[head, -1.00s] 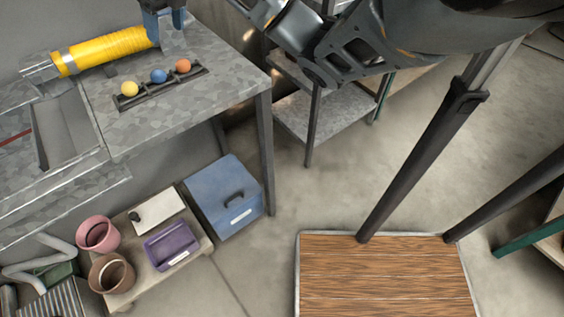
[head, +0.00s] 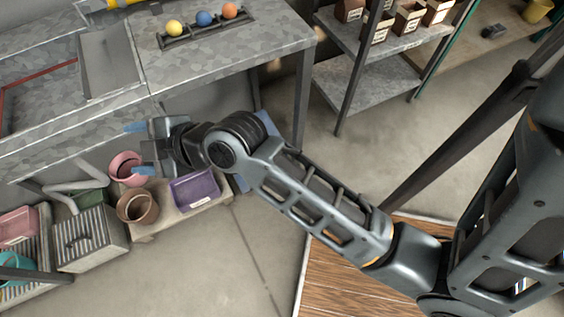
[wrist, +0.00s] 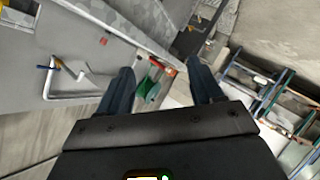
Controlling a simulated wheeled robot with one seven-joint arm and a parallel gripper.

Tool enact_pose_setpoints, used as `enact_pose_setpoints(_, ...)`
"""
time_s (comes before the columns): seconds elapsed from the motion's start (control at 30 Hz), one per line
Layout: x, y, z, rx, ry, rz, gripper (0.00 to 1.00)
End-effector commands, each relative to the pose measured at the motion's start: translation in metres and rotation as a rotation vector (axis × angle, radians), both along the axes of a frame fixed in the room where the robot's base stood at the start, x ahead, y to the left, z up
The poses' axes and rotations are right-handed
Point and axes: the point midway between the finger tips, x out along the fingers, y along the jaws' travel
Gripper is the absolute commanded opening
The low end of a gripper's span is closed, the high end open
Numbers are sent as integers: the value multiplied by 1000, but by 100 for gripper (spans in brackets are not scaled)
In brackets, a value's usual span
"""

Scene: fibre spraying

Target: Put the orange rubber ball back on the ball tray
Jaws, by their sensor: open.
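The ball tray (head: 189,34) is a narrow dark rack on the grey bench top, at the upper middle of the head view. The orange ball (head: 229,11) sits in its right end, with a blue ball (head: 204,18) in the middle and a yellow ball (head: 174,27) at the left. My gripper (head: 139,148) is open, with its blue fingers apart and pointing left, at the bench's front edge and well below the tray in the picture. In the wrist view its open fingers (wrist: 160,72) have nothing between them. I make out no ball in that view.
A pink pot (head: 126,167), a brown pot (head: 137,207) and a purple bin (head: 195,189) stand low beneath my gripper. A shelf rack (head: 368,81) with small boxes stands right of the bench. A yellow tube shows only partly at the top edge.

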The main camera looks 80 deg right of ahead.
Motion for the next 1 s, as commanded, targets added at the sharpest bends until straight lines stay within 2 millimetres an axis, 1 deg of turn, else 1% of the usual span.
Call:
enact_pose_setpoints(0.03, -23, 14, -8, 66, 5, -39, 66)
enact_pose_setpoints(0.07, -35, 19, -11, 106, 3, -66, 66)
enact_pose_setpoints(0.1, -51, 23, -14, 152, 0, -102, 66)
enact_pose_setpoints(0.17, -77, 30, -18, 219, -5, -152, 66)
enact_pose_setpoints(0.2, -94, 33, -19, 260, -9, -181, 66)
enact_pose_setpoints(0.27, -121, 36, -20, 317, -17, -222, 66)
enact_pose_setpoints(0.3, -138, 37, -19, 352, -23, -245, 66)
enact_pose_setpoints(0.43, -195, 35, -11, 454, -46, -299, 66)
enact_pose_setpoints(0.5, -223, 31, -2, 502, -62, -314, 66)
enact_pose_setpoints(0.6, -257, 24, 14, 564, -81, -314, 66)
enact_pose_setpoints(0.7, -282, 18, 31, 617, -97, -298, 66)
enact_pose_setpoints(0.8, -296, 13, 45, 656, -108, -279, 66)
enact_pose_setpoints(0.9, -303, 11, 52, 678, -114, -266, 66)
enact_pose_setpoints(1.0, -305, 10, 55, 687, -116, -262, 66)
